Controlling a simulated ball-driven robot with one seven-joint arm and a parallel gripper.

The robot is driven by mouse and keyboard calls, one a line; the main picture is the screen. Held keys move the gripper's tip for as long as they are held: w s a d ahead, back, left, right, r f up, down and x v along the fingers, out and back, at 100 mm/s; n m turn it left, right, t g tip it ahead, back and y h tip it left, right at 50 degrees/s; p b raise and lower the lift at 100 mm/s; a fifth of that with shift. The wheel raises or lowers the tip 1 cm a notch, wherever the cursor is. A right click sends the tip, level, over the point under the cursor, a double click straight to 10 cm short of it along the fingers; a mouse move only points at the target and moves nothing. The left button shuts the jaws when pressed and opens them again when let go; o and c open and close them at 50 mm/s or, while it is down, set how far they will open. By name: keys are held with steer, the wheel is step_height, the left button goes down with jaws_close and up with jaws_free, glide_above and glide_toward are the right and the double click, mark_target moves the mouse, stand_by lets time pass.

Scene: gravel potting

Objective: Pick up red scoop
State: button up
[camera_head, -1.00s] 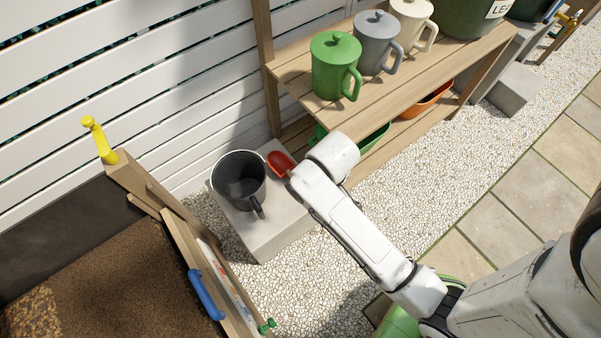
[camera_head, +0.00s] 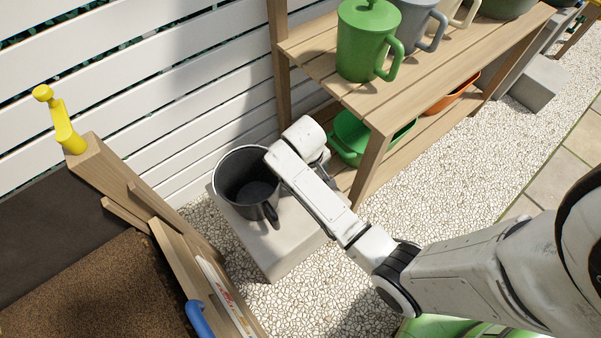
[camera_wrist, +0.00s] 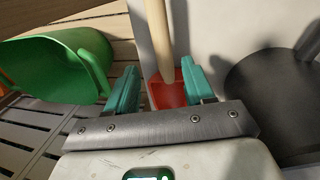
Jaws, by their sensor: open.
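The red scoop (camera_wrist: 168,90) shows in the wrist view, partly hidden behind the bar of my gripper. A pale wooden rod (camera_wrist: 158,38), which looks like its handle, rises from it. My gripper (camera_wrist: 161,82) is open, with one teal finger to the left of the scoop and one to the right. Nothing shows that the fingers touch it. In the head view, my arm hides the scoop beside the dark pot.
The dark pot (camera_head: 243,181) stands on a pale block (camera_head: 285,240), close left of my arm. A green bin (camera_head: 347,136) sits on the lower shelf behind. A green lidded jug (camera_head: 362,45) stands above. Gravel (camera_head: 430,170) is open to the right.

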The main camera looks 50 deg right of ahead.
steer(key=f+b, duration=0.1)
steer(key=f, duration=0.1)
steer(key=f+b, duration=0.1)
steer(key=f, duration=0.1)
steer(key=f+b, duration=0.1)
steer(key=f, duration=0.1)
steer(key=shift+w+d+f+b, duration=0.2)
steer(key=shift+w+d+b, duration=0.1)
steer(key=shift+d, duration=0.1)
steer(key=shift+r, duration=0.1)
steer(key=shift+c, duration=0.4)
jaws_close()
